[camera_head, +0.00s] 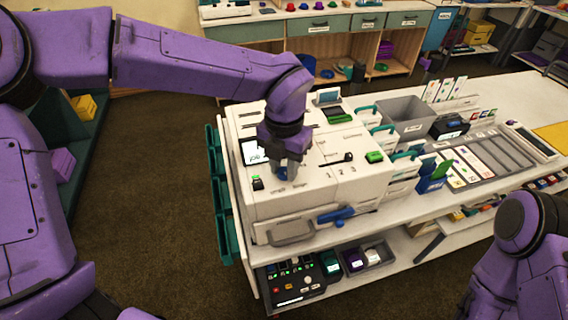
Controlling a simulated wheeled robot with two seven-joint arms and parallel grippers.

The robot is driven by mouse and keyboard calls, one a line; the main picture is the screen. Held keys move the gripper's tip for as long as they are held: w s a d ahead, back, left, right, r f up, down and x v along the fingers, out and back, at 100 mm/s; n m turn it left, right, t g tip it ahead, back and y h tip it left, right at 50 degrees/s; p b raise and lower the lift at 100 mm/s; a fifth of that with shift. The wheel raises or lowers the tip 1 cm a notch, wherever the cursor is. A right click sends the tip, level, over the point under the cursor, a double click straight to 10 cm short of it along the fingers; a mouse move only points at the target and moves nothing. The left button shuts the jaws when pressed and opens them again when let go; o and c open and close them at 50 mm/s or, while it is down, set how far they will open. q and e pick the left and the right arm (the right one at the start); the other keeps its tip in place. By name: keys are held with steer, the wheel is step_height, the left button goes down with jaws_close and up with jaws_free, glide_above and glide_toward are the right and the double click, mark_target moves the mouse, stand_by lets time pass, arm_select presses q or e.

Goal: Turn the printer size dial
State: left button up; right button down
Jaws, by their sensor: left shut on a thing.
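The white printer (270,205) stands on the left end of the white bench. A small screen (254,151) sits just left of the gripper, partly covered. A black lever or slider (340,158) and a green button (374,157) are to the right. My right arm shows at the lower right, but its gripper is out of view.
A blue handle (337,215) sticks out from the printer's front. A grey bin (405,116) and a slotted tray (487,157) stand further right on the bench. A black control box (290,283) is on the lower shelf. The floor at left is clear.

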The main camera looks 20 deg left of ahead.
arm_select(q)
steer(key=shift+r, duration=0.1)
steer(key=shift+r+m+p, duration=0.15)
steer(key=shift+m+p, duration=0.65)
steer(key=shift+p, duration=0.2)
steer(key=m+p, duration=0.4)
steer(key=shift+p, duration=0.3)
steer(key=m+p, duration=0.2)
steer(key=shift+p, duration=0.3)
steer(key=shift+m+p, duration=0.4)
steer(key=shift+m, duration=0.3)
steer(key=shift+f, duration=0.2)
steer(key=o, duration=1.1)
steer(key=shift+c, duration=0.2)
